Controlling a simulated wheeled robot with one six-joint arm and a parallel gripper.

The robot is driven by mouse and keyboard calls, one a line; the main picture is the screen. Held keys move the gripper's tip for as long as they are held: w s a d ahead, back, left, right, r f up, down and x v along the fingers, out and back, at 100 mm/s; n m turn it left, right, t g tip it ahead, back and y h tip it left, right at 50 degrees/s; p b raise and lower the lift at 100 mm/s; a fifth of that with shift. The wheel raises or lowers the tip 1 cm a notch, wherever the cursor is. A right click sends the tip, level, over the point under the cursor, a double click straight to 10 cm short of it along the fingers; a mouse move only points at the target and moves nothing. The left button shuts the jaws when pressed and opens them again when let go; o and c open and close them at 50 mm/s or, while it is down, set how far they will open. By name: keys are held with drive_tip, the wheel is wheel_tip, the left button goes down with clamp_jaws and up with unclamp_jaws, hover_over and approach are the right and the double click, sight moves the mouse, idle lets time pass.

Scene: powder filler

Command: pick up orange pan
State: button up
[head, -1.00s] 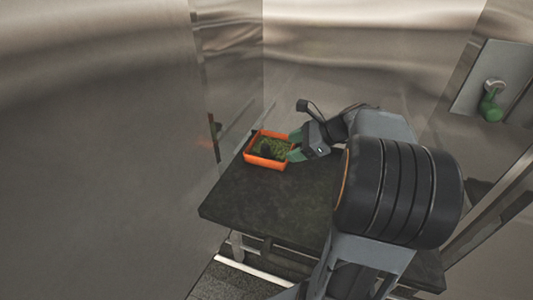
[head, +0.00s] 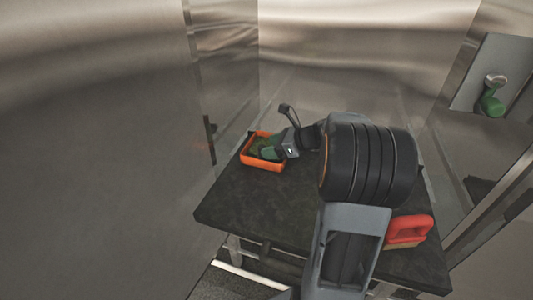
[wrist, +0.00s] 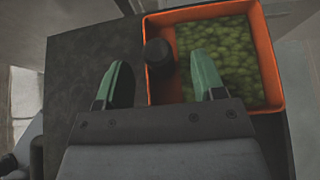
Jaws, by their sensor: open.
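The orange pan (head: 266,166) is a square open tray with green granular contents, at the far left part of the dark table. It also shows in the wrist view (wrist: 273,75), with a dark round knob (wrist: 158,54) at its left side. My gripper (head: 268,151) is at the pan's right side in the head view. In the wrist view my gripper (wrist: 160,80) is open, its green fingers spread. The right finger is over the pan's inside, the left finger is outside its left wall. The left wall lies between them. Whether the fingers touch the pan cannot be told.
The dark table (head: 240,205) is bare in front of the pan. A red-orange handled object (head: 408,231) lies near the right front of the table. Metal walls stand close behind and to the left. A green handle (head: 492,105) is on the right wall panel.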

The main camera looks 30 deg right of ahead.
sight(262, 146)
drive_tip(key=shift+x, duration=1.9)
drive_tip(key=shift+a+r, duration=0.1)
clamp_jaws()
